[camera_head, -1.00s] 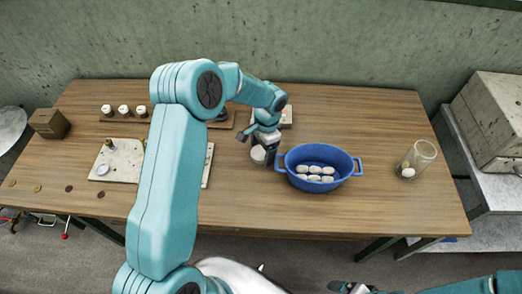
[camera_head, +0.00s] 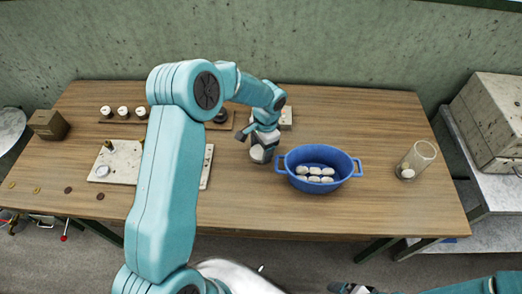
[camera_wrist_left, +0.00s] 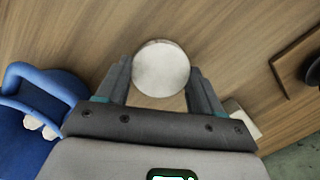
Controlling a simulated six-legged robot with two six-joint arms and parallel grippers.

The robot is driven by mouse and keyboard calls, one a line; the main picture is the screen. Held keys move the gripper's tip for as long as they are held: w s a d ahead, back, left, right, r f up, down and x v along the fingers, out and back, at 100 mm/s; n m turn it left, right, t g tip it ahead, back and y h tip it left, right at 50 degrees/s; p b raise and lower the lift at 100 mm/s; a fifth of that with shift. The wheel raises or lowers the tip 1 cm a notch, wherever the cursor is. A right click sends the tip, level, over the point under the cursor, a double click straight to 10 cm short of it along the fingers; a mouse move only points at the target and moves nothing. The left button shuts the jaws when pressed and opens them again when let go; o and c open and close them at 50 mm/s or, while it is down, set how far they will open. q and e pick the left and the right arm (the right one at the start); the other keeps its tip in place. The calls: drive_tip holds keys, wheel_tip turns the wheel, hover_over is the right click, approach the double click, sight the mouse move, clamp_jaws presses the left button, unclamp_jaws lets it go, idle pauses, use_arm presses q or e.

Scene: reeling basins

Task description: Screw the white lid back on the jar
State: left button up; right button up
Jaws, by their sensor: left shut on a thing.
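The white round lid (camera_wrist_left: 161,68) sits between the two fingers of my left gripper (camera_wrist_left: 161,88) in the left wrist view, seen from above. In the head view my left gripper (camera_head: 261,147) points down at the table just left of the blue basin, shut on the lid (camera_head: 258,155). The lid hides what is beneath it, so I cannot tell whether the jar is under it. My right gripper (camera_head: 350,288) is at the bottom edge, partly cut off; its jaws are unclear.
The blue basin (camera_head: 342,182) holding several white cocoons is close on the right. A clear glass (camera_head: 424,154) with white contents stands near the table's right end. Several small white-topped jars (camera_head: 123,112) stand at the back left. The front middle of the table is clear.

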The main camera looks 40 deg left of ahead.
sight(261, 151)
use_arm(q)
wheel_tip(261, 151, up, 19)
drive_tip(key=b, duration=0.1)
use_arm(e)
drive_tip(key=shift+f, duration=0.8)
drive_tip(key=shift+o, duration=0.8)
